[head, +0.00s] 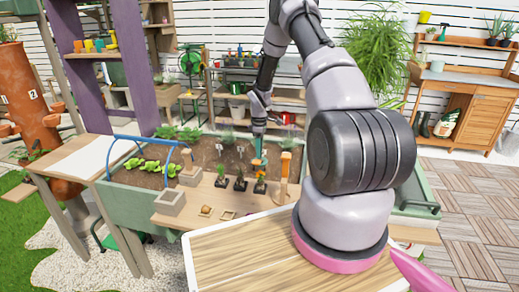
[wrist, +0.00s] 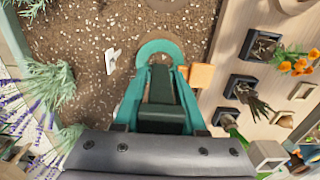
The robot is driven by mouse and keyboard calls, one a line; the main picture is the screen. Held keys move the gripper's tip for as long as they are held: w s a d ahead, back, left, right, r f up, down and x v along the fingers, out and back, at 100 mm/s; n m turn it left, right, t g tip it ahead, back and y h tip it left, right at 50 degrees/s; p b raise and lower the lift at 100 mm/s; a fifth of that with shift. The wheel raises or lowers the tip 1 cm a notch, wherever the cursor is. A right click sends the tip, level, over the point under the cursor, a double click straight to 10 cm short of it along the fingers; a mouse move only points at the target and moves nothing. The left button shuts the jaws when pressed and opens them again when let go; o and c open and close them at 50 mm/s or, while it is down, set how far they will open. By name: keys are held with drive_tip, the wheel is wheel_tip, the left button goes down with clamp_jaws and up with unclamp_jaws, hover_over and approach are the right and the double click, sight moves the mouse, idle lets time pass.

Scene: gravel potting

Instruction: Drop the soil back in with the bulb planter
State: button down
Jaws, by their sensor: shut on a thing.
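The bulb planter is teal, with a ring-shaped barrel top (wrist: 160,48) and two side arms leading to a dark grip in the wrist view. My gripper (wrist: 162,128) is shut on that grip. In the head view the planter (head: 260,163) hangs below my gripper (head: 258,143), over the front part of the planting bed. The soil (wrist: 75,35) is brown and speckled. Brown soil shows through the ring, but I cannot tell whether it is a plug inside the barrel or the bed below. The planter's lower edge is hidden.
A white label (wrist: 112,60) stands in the soil left of the planter. An upright wooden-handled tool (head: 284,175) stands close right. Several black-potted plants (head: 240,183) sit on the bed's wooden ledge. Lavender (wrist: 40,85) grows at left in the wrist view.

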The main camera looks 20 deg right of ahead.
drive_tip(key=shift+f, duration=1.9)
drive_tip(key=shift+c, duration=2)
unclamp_jaws()
